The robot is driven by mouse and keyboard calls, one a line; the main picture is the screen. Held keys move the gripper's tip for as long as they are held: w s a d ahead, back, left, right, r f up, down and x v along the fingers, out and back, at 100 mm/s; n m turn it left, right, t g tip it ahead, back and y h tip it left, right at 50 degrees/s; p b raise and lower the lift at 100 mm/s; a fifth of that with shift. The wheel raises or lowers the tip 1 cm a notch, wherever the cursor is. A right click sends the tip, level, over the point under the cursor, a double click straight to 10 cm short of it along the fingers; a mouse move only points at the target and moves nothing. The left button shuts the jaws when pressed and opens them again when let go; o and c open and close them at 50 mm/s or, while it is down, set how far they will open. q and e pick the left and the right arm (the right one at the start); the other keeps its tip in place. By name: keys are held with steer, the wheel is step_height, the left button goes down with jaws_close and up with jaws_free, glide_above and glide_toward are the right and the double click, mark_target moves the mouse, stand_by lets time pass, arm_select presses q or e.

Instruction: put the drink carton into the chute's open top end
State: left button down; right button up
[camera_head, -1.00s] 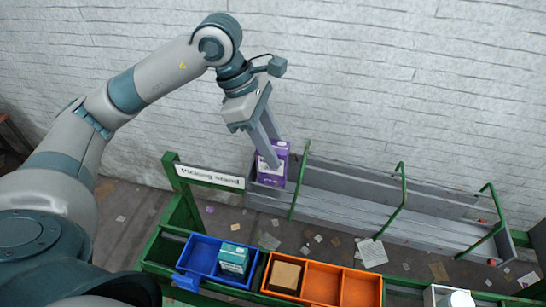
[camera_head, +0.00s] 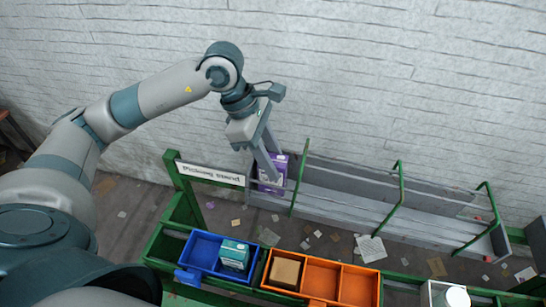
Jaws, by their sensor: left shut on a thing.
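The drink carton (camera_head: 278,184) is a purple box with a pale panel. It is upright at the left end of the grey chute (camera_head: 345,212), the end next to the white sign. My left gripper (camera_head: 271,172) comes down from above and is shut on the carton's upper part. The carton's lower part sits behind the chute's near side rail, within the left end as seen from here. I cannot tell whether it touches the chute floor. My right gripper is not in view.
Green hoops (camera_head: 392,200) arch over the chute. A white sign (camera_head: 210,174) hangs on a green frame. In front are a blue bin (camera_head: 203,247) with a teal box (camera_head: 234,256), and an orange divided bin (camera_head: 322,275) with a brown box (camera_head: 285,272). A white wall stands behind.

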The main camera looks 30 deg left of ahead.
arm_select(q)
steer(key=shift+f+b, duration=0.25)
steer(key=shift+b, duration=0.15)
steer(key=c, duration=1.6)
jaws_free()
steer(key=shift+r, duration=0.1)
steer(key=shift+o, duration=0.2)
steer(key=shift+r+p, duration=0.15)
steer(key=shift+p, duration=0.15)
steer(key=shift+r, duration=0.15)
steer(key=b+v, duration=0.4)
steer(key=v, duration=0.7)
steer(key=shift+a+r, duration=0.2)
steer(key=shift+r, duration=0.2)
